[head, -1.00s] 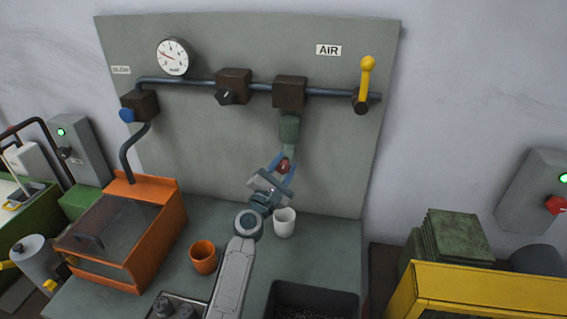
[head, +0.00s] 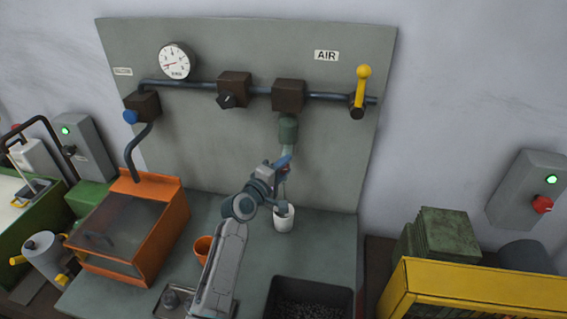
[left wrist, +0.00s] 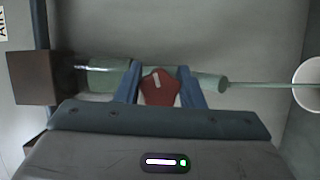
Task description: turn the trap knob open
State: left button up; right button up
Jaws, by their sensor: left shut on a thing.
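The trap (head: 288,130) hangs below the right brown block on the pipe, a green body with a paler lower part. Its red knob (left wrist: 160,90) shows in the left wrist view with a short white mark. My left gripper (head: 284,164) is shut on the knob, a blue finger on each side of it. In the head view the gripper mostly hides the knob. A thin pale green line (left wrist: 270,86) runs from the trap's lower end to the white cup (head: 284,219); I cannot tell whether it is a stream or a tube. My right gripper is not in view.
An orange cup (head: 203,247) stands partly behind my left arm. A dark bin (head: 310,286) is at the front of the bench. An orange box with a clear lid (head: 120,232) is at the left. A yellow-handled valve (head: 362,88) is on the pipe at the right.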

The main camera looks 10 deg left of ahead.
pick_arm(q)
jog(key=shift+f+m+g+y+p, duration=0.1)
jog(key=shift+m+g+y+p, duration=0.45)
jog(key=shift+m, duration=0.85)
jog(key=shift+p, duration=0.3)
jog(key=shift+f, duration=0.1)
jog(key=o, duration=1)
